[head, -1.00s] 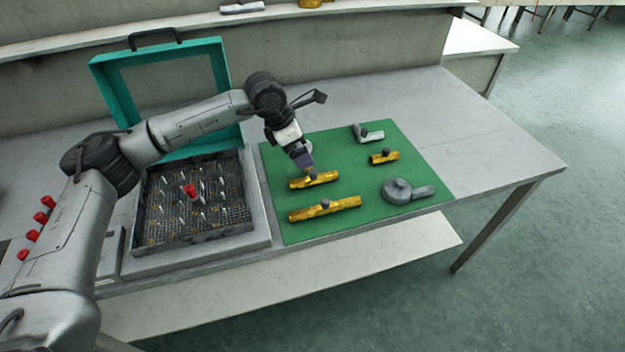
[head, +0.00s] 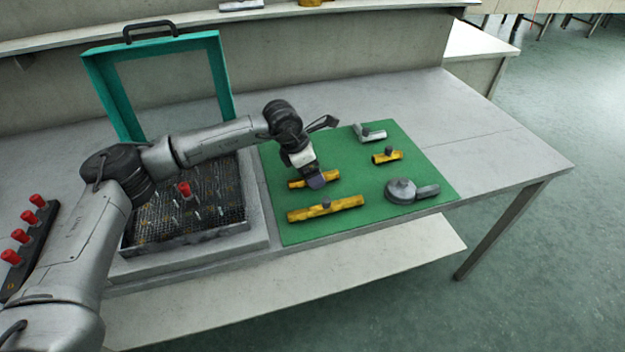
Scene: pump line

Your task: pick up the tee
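Three brass pipe pieces with small grey knobs lie on the green mat: a long one (head: 342,205) at the front, a middle-sized one (head: 296,184) behind it, and a short one (head: 380,158) at the right. A grey angled fitting (head: 371,134) lies at the back. I cannot tell for sure which piece is the tee. My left gripper (head: 316,181) points down at the middle-sized brass piece and covers its middle and knob. Its fingertips are too small and hidden to show whether they are open or shut. My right gripper is not in view.
A round grey part with a spout (head: 401,191) lies at the mat's right. An open teal-lidded case (head: 100,90) with a mesh tray (head: 232,205) of pins stands left of the mat (head: 428,165). Red-knobbed parts (head: 20,236) stand far left. The table right of the mat is clear.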

